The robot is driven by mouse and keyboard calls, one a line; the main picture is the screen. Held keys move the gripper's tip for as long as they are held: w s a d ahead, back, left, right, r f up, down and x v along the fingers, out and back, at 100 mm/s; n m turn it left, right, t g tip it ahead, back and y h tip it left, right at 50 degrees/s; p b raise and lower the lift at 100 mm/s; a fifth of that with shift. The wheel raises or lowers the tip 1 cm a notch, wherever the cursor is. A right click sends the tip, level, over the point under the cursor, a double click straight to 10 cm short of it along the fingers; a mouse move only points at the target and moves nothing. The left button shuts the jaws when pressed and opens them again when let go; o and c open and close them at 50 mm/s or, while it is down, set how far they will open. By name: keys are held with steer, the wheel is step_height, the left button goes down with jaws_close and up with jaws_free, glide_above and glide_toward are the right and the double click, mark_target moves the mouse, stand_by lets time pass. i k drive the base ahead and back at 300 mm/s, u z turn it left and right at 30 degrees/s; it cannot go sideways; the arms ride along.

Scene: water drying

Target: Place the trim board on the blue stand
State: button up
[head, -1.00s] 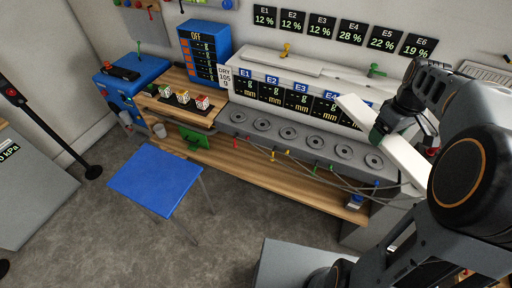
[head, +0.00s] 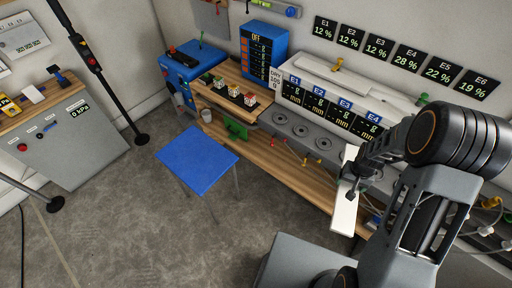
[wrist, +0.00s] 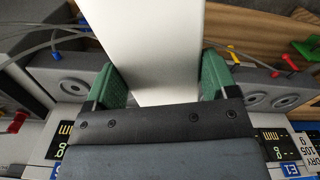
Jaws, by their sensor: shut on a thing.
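The trim board is a long white board (head: 345,207), held steeply tilted in the head view. My gripper (head: 357,184) is shut on it, in front of the workbench and to the right of the blue stand. In the wrist view the white board (wrist: 150,45) lies between the green fingertips of my gripper (wrist: 160,88) and runs out of the top of the picture. The blue stand (head: 196,158) is a square, flat-topped stool on thin legs on the floor, left of the board. Its top is bare.
The workbench (head: 290,165) with round grey wells and display panels runs behind. Small house-like blocks (head: 234,90) sit on its left part. A blue cabinet (head: 190,78) and grey console (head: 75,140) stand left. Grey floor (head: 130,230) is clear around the stand.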

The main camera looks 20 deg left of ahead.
mark_target(194, 162)
steer(key=u, duration=1.25)
steer(key=i, duration=1.4)
steer(key=u, duration=2.05)
